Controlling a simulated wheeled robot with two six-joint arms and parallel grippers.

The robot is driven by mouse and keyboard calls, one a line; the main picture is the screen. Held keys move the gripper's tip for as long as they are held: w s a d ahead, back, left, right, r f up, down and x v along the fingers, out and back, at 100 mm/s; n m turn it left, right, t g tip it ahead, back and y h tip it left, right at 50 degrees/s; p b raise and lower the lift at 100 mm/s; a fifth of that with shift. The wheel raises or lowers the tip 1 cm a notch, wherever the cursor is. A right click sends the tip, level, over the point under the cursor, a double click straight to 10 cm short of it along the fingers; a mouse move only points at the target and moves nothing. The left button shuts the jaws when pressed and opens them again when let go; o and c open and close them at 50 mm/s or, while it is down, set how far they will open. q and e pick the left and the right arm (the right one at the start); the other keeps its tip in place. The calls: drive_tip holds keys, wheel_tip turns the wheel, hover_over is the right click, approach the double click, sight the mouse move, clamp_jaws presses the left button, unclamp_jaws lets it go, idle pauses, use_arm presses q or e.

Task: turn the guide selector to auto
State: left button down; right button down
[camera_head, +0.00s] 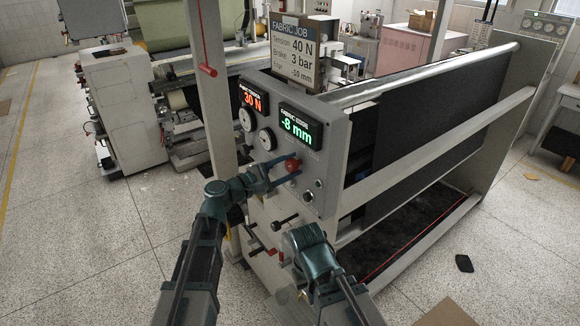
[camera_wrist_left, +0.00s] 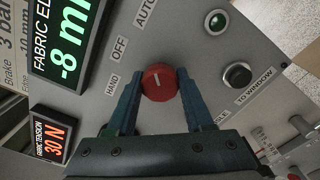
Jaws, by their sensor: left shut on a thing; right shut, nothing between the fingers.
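The guide selector is a red round knob (camera_wrist_left: 159,78) with a short white mark, on the grey machine panel. In the left wrist view, HAND, OFF and AUTO labels lie around its upper-left side; the exact setting is hard to read. The knob also shows in the head view (camera_head: 292,165). My left gripper (camera_wrist_left: 160,88) is shut on the knob, one finger on each side; in the head view it reaches the panel from the left (camera_head: 286,168). My right gripper (camera_head: 309,262) is low in front of the panel, away from the knob; its fingertips are hidden.
A green display (camera_head: 296,128) reads -8 mm and a red display (camera_head: 253,99) reads 30 N. A sign (camera_head: 297,50) stands above. A black push button (camera_wrist_left: 237,74) and a lit round lamp (camera_wrist_left: 216,22) are near the knob. A black lever (camera_head: 286,221) sits below.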

use_arm(q)
drive_tip(key=shift+c, duration=1.4)
unclamp_jaws()
drive_tip(key=v, duration=1.4)
drive_tip(key=shift+d, duration=0.1)
drive_tip(key=s+d+f+m+g+y+b, duration=0.3)
drive_tip(key=s+d+f+m+g, duration=0.15)
drive_tip(key=f, duration=0.55)
drive_tip(key=s+d+f+m+g+y+b, duration=0.2)
drive_tip(key=s+d+f+m+g+b, duration=0.25)
drive_tip(key=f, duration=0.65)
drive_tip(key=s+a+f+m+g+y+b, duration=0.1)
drive_tip(key=s+a+f+m+y+b, duration=0.2)
drive_tip(key=s+f+m+y, duration=0.6)
wheel_tip(320, 180, down, 2)
drive_tip(key=shift+s+a+f+g+y, duration=0.15)
drive_tip(key=shift+s+a+g+y, duration=0.25)
drive_tip(key=shift+y, duration=0.6)
